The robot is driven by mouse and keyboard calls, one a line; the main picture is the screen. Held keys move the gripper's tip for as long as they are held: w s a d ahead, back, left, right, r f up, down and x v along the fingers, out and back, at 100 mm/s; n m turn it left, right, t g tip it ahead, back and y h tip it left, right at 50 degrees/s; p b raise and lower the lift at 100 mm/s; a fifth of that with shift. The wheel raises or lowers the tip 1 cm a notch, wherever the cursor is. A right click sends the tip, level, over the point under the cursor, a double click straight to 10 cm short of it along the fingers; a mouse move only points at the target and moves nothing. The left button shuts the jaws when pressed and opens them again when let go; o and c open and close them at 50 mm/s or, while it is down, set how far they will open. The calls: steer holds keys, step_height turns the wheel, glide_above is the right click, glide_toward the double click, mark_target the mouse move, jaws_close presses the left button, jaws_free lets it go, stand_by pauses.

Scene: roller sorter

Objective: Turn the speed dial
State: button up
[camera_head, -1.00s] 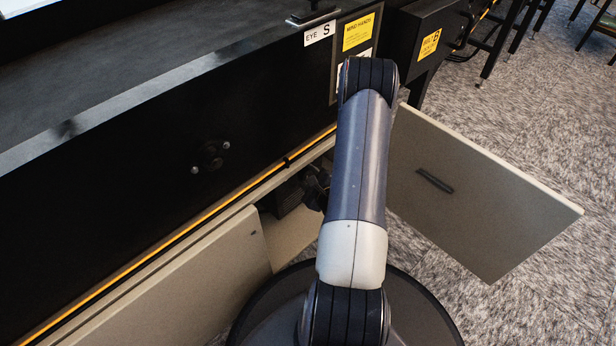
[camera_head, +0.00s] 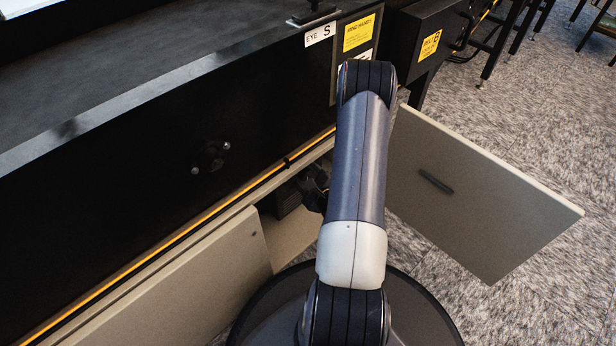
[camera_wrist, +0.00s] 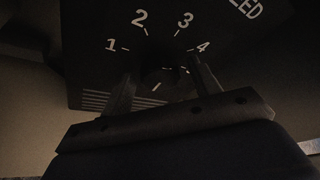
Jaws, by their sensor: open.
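The speed dial (camera_wrist: 165,70) shows in the wrist view as a dark round knob on a black panel (camera_wrist: 92,72). White numbers 1 to 4 arc above it, with part of a word at upper right. A short white mark shows at the knob's lower side; the picture is too dark to tell the setting. My gripper (camera_wrist: 163,82) is open, with one finger on each side of the knob. I cannot tell whether the fingers touch it. In the head view my gripper (camera_head: 315,187) is dark and partly hidden by my arm, beside a black box (camera_head: 285,199) inside the cabinet.
An open beige door (camera_head: 475,195) stands out to the right of the opening. A beige panel (camera_head: 190,275) closes the left side. A black machine side (camera_head: 110,190) with a yellow strip runs above. Carpet (camera_head: 540,110) is clear at the right.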

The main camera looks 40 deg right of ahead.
steer(key=p+v, duration=0.3)
steer(key=v, duration=0.7)
steer(key=shift+s, duration=0.4)
steer(key=shift+a, duration=0.1)
steer(key=b+x, duration=0.3)
steer(key=x, duration=0.8)
steer(key=shift+r, duration=0.15)
steer(key=shift+s, duration=0.1)
